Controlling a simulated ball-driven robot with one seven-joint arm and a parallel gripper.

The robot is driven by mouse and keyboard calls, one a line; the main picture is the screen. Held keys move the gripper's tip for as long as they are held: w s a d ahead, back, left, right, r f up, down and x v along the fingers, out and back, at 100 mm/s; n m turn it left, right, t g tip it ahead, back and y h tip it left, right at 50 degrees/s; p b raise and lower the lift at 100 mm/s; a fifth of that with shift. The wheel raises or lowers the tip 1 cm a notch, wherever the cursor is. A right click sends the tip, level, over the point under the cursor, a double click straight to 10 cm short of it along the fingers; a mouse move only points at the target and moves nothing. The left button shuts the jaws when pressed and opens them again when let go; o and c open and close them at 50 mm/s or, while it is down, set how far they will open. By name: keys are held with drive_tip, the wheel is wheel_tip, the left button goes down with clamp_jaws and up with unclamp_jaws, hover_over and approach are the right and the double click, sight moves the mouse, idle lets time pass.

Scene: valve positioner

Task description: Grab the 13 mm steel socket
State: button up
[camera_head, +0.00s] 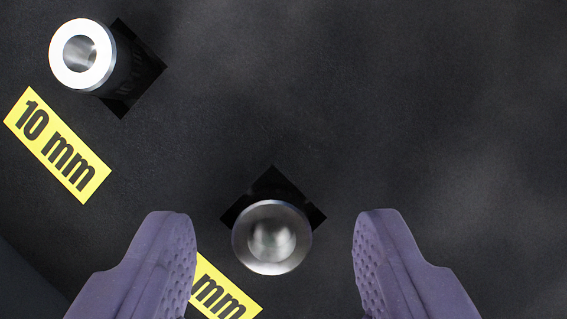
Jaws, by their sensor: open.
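A steel socket (271,238) stands upright in a dark square recess at the lower middle of the camera_head view. Beside it lies a yellow label (220,290) that reads "mm"; its number is hidden behind the left finger, so I cannot confirm the 13 mm size. My gripper (275,245) is open, with one purple finger on each side of this socket. There is a gap between the socket and each finger, wider on the right in the picture. No contact shows.
Another steel socket (83,54) stands in a square recess at the upper left, beside a yellow "10 mm" label (57,145). The dark surface (430,120) to the upper right is clear. An edge shows at the lower left.

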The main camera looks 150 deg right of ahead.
drive_tip(key=shift+w+a+f, duration=0.15)
drive_tip(key=shift+w+f, duration=0.05)
drive_tip(key=shift+f, duration=0.3)
drive_tip(key=shift+r, duration=0.1)
drive_tip(key=shift+c, duration=0.5)
